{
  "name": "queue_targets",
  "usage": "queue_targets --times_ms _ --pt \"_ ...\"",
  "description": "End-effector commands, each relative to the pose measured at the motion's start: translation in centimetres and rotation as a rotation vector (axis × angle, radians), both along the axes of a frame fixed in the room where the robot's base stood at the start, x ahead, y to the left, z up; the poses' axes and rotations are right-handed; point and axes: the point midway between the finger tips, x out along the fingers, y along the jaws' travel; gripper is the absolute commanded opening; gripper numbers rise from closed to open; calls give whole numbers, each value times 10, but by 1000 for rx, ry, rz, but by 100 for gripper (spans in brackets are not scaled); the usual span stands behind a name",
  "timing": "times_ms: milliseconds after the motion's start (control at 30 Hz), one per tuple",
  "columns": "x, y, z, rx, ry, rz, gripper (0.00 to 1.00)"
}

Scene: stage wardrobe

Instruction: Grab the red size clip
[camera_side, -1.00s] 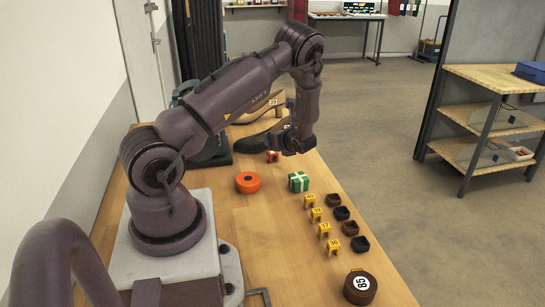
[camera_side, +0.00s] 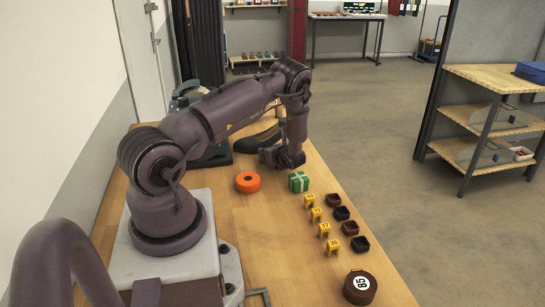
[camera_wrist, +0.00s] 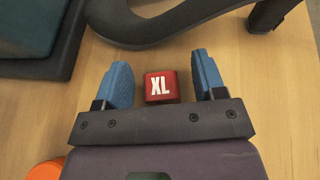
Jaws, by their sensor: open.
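The fingers are open, one on each side of the clip, with a small gap on both sides. In the side view my gripper (camera_side: 280,158) is low over the table beyond the orange disc, and it hides the clip there.
Yellow numbered clips (camera_side: 316,214) and small dark trays (camera_side: 342,213) line the right side.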

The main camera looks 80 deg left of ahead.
Motion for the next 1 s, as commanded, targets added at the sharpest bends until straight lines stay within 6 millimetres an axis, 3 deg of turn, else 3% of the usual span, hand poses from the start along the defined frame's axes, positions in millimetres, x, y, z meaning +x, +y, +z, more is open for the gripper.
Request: queue_targets --times_ms 67,300,733,900,1000 --pt "0 0 0 0 0 0 64" --pt "0 0 0 0 0 0 12" --pt "1 0 8 1 0 -1 12" --pt "1 0 33 3 -2 0 12" --pt "-7 -14 50 1 1 -1 12"
